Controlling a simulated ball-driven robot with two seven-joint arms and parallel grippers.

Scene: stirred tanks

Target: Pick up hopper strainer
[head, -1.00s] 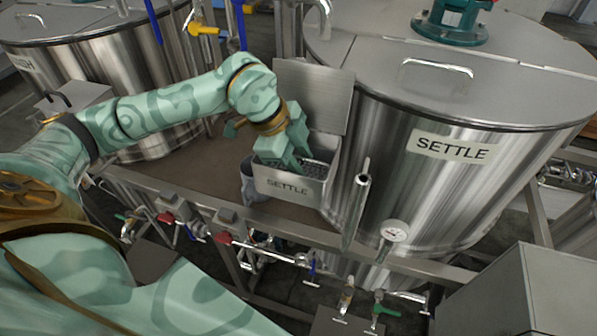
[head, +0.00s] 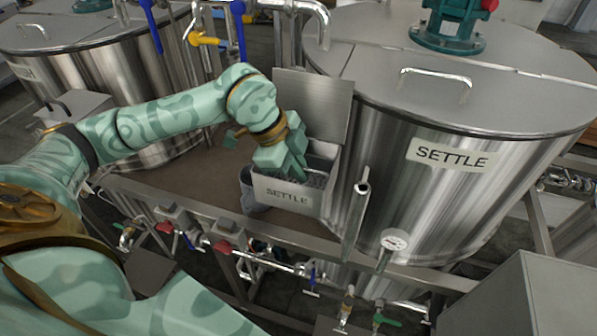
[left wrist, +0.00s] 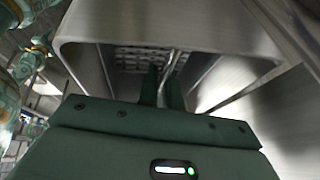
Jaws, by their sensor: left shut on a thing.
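The hopper is a steel box labelled SETTLE (head: 272,195), with its lid (head: 318,98) raised, on the side of the SETTLE tank. The strainer, a perforated plate (left wrist: 140,58), shows inside the hopper in the left wrist view. My left gripper (head: 290,172) reaches down into the hopper. In the left wrist view its two fingers (left wrist: 162,88) are close together on a thin metal bar, which looks like the strainer's handle. The fingertips are partly hidden in the head view. My right gripper is not in view.
The large SETTLE tank (head: 430,190) stands right of the hopper, with an upright pipe (head: 355,222) in front. Another tank (head: 100,60) stands behind my left arm. A frame rail with valves (head: 222,247) runs below. The hopper walls surround the gripper closely.

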